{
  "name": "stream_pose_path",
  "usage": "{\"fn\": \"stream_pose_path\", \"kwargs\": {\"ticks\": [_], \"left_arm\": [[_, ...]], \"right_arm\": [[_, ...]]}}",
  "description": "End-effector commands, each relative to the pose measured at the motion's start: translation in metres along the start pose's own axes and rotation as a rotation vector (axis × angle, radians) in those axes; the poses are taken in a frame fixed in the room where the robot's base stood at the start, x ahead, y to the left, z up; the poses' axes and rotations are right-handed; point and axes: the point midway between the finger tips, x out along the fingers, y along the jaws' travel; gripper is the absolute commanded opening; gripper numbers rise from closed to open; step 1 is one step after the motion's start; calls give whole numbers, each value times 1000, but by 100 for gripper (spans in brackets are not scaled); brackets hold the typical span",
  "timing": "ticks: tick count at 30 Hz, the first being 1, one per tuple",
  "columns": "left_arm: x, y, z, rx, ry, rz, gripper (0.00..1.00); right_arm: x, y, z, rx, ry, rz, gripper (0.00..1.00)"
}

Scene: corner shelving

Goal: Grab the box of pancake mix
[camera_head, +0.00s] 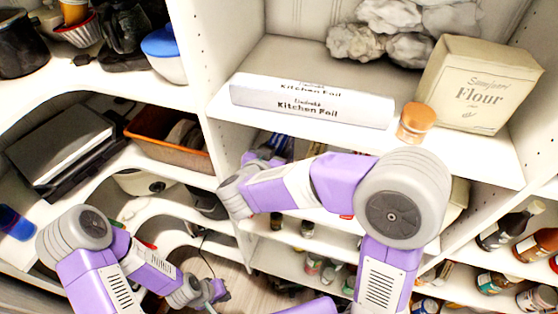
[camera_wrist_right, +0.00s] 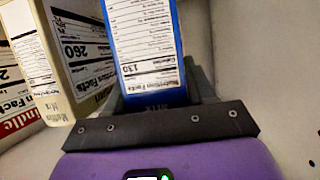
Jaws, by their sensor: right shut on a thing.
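A blue box (camera_wrist_right: 146,45) with a white nutrition label shows in the right wrist view, upright between the fingers of my right gripper (camera_wrist_right: 158,98). The gripper is shut on it. Its front is turned away, but the lettering near its lower edge seems to end in "Mix", so I take it as the pancake mix. In the head view my right arm reaches into the middle shelf compartment under the foil, and its fingers are hidden there. My left gripper (camera_head: 215,291) is low at the left, apart from the shelves; its fingers are too small to read.
A cream muffin mix box (camera_wrist_right: 75,60) stands close left of the blue box, with a pale wall (camera_wrist_right: 285,60) on the right. Above my right arm, a shelf holds kitchen foil (camera_head: 310,103), an orange-lidded jar (camera_head: 416,122) and a flour bag (camera_head: 482,85).

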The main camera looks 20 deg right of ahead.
Motion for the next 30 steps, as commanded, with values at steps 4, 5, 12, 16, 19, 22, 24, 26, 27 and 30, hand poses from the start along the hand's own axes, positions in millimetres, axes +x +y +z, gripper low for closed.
{"fn": "stream_pose_path", "kwargs": {"ticks": [4, 5, 12, 16, 19, 22, 24, 26, 27, 30], "left_arm": [[0, 0, 0, 0, 0, 0, 0], [0, 0, 0, 0, 0, 0, 0], [0, 0, 0, 0, 0, 0, 0], [0, 0, 0, 0, 0, 0, 0], [0, 0, 0, 0, 0, 0, 0], [1, 0, 0, 0, 0, 0, 0], [-1, 0, 0, 0, 0, 0, 0], [-2, 1, 0, 0, 0, 0, 0], [-3, 1, 0, 0, 0, 0, 0], [-5, 2, 0, 0, 0, 0, 0]], "right_arm": [[0, 0, 0, 0, 0, 0, 0], [0, 0, 0, 0, 0, 0, 0], [0, 0, -1, 1, 2, -1, 0], [-1, 0, -1, 1, 2, -1, 0], [-4, -1, -3, 2, 3, -2, 0], [-11, -2, -6, 3, 3, -4, 0], [-15, -1, -15, 6, 4, -2, 0], [-18, -1, -24, 7, 5, -3, 0], [-21, -1, -30, 7, 5, -3, 0], [-27, -1, -45, 7, 5, -3, 0]]}}
